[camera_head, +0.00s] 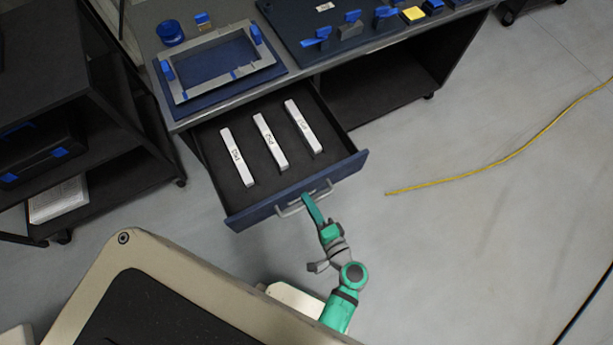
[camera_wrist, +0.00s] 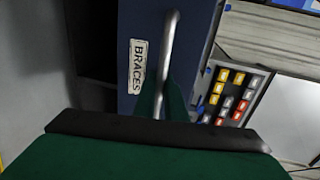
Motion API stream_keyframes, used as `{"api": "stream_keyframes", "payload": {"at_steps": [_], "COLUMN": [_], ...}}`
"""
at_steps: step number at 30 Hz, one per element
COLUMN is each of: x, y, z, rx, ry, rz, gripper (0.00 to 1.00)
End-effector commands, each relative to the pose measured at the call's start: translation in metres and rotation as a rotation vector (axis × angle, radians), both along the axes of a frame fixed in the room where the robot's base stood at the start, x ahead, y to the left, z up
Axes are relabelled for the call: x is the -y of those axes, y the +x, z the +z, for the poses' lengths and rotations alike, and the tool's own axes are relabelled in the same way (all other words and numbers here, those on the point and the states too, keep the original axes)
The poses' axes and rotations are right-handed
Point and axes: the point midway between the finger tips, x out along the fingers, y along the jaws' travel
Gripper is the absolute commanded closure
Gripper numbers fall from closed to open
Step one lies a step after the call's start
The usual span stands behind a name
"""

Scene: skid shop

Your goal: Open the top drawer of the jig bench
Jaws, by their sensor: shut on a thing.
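The jig bench (camera_head: 350,62) stands at the top of the head view. Its top drawer (camera_head: 340,168) has a blue front and is pulled well out, with its dark inside showing. Three white marked bars (camera_head: 270,140) lie in it. My gripper (camera_head: 308,200) is at the drawer's metal handle (camera_head: 290,209), shut on it. In the wrist view the handle (camera_wrist: 169,52) runs between my green fingers, next to a label reading "BRACES" (camera_wrist: 138,66) on the blue front. The exact finger contact is partly hidden.
A dark shelf cart (camera_head: 110,130) stands left of the drawer. A frame fixture (camera_head: 225,62) and blue clamps (camera_head: 354,15) sit on the bench top. A yellow cable (camera_head: 505,157) lies on the floor at right. The floor right of the drawer is otherwise clear.

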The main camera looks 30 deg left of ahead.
Motion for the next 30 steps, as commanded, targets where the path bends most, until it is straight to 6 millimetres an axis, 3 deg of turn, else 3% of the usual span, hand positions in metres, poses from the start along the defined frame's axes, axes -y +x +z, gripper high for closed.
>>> {"api": "stream_keyframes", "payload": {"at_steps": [2,3,4,17,30], "x": [0.0,0.0,0.0,0.007,0.067], "y": [0.0,0.0,0.0,-0.004,-0.048], "z": [0.0,0.0,0.0,0.001,0.017], "rx": [0.0,0.0,0.0,-0.001,-0.001], "ry": [0.0,0.0,0.0,-0.002,-0.002], "rz": [0.0,0.0,0.0,-0.003,-0.002], "gripper": [1.0,0.87,0.81,0.81,0.81]}}
